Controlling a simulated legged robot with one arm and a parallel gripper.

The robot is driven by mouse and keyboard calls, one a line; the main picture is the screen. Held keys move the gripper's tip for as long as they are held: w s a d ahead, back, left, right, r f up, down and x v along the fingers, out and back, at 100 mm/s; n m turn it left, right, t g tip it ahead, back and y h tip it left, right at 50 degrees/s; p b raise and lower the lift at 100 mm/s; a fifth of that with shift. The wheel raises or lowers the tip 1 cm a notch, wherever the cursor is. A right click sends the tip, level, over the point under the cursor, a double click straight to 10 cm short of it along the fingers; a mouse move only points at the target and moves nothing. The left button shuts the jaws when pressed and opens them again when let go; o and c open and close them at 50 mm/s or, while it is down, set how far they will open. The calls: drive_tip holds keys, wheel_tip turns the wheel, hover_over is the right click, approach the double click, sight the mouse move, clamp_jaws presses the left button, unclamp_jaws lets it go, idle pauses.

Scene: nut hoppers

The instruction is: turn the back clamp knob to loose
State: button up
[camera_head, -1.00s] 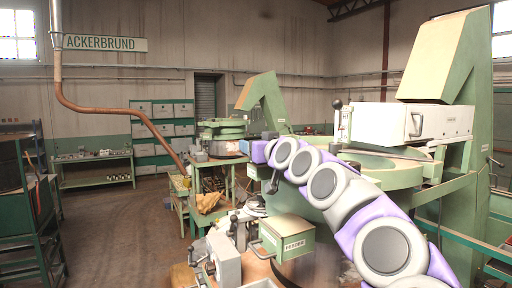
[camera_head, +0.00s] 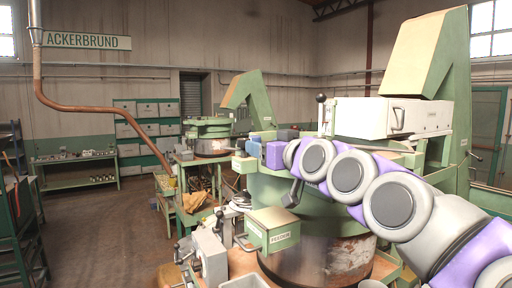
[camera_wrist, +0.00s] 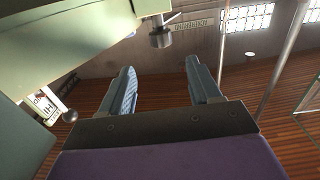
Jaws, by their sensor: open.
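My gripper (camera_head: 254,150) is at the end of my purple and grey arm, beside the green machine's upper part; its fingers are small in the head view. In the wrist view my gripper (camera_wrist: 161,66) has two blue-grey fingers wide apart with nothing between them. A short metallic round knob (camera_wrist: 160,38) on a thin stem shows just past the fingertips, beside a pale green machine part (camera_wrist: 70,55). A ball-ended lever (camera_wrist: 70,116) by a white label is left of the fingers. I cannot tell which is the back clamp knob.
The head view shows a white box (camera_head: 372,118) with a black ball-topped lever (camera_head: 321,98) above the machine. A green feeder box (camera_head: 272,230) is below my arm. A second green machine (camera_head: 210,132) stands behind. The floor at left (camera_head: 105,225) is clear.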

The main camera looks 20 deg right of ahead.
drive_tip(key=shift+s+d, duration=0.2)
drive_tip(key=shift+s, duration=1.7)
